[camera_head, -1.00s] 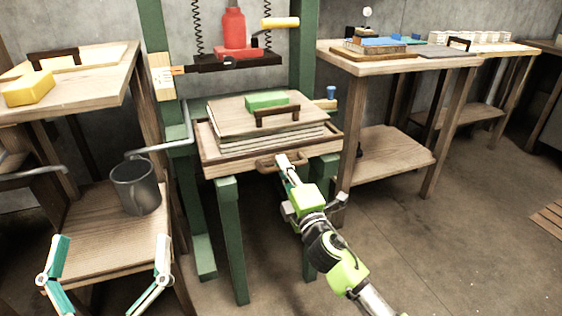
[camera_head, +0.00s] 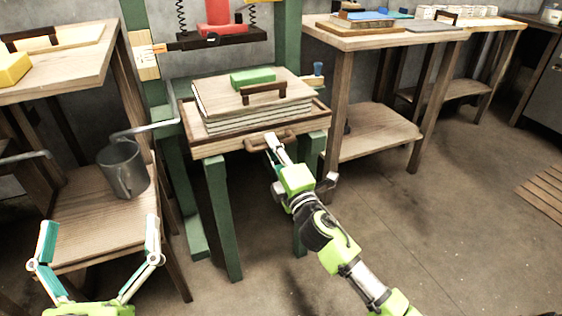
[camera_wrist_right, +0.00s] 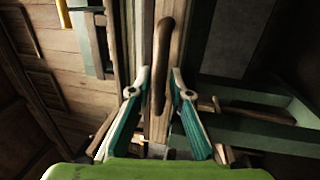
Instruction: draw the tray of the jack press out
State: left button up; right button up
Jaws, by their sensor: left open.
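The jack press tray (camera_head: 186,128) is a shallow wooden tray on a green stand. It carries a stack of boards (camera_head: 222,97) with a green block (camera_head: 252,77) on top. The tray's brown handle (camera_head: 284,137) is on its front side. My right gripper (camera_head: 271,142) is at this handle; in the right wrist view its fingertips (camera_wrist_right: 160,72) stand on either side of the handle bar (camera_wrist_right: 162,45), partly closed, with narrow gaps showing.
The red jack (camera_head: 217,14) is above the stack. A workbench (camera_head: 372,38) with books stands at the right.

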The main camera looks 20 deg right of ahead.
jog(key=s+f, duration=0.2)
jog(key=s, duration=0.9)
jog(key=shift+d, duration=0.2)
